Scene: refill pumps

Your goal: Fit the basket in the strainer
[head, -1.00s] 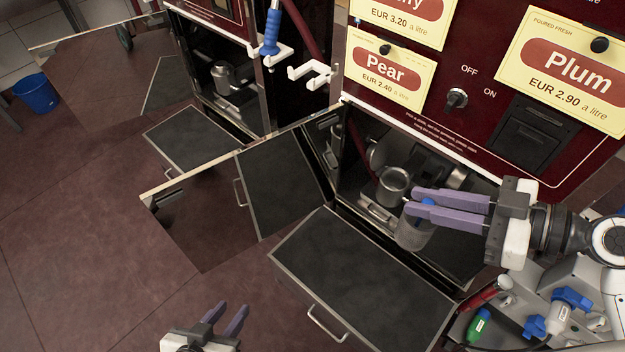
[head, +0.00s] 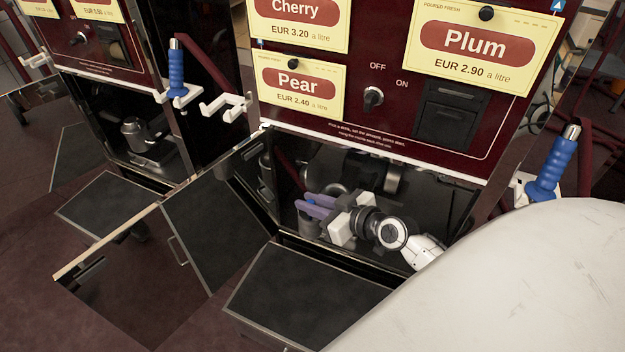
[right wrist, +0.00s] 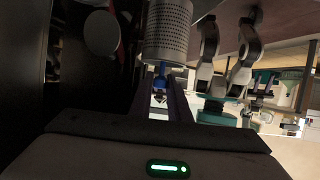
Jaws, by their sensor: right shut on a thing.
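My right gripper (head: 303,204) is inside the open lower cabinet below the Pear and Plum signs. It is shut on the basket's blue knob, which shows in the right wrist view (right wrist: 160,75). The basket (right wrist: 167,32) is a grey perforated cylinder, its holed wall exposed in that view. In the head view the basket (head: 308,226) hangs below the fingertips, mostly hidden. The grey metal strainer (head: 318,179) is just behind the fingers, partly covered by them; I cannot tell whether basket and strainer touch. My left gripper is out of view.
The cabinet's open door (head: 205,225) stands to the left, and a dark pulled-out drawer front (head: 290,295) lies below the opening. A neighbouring open cabinet (head: 135,140) is at the left. A blue-handled nozzle (head: 555,165) hangs at the right.

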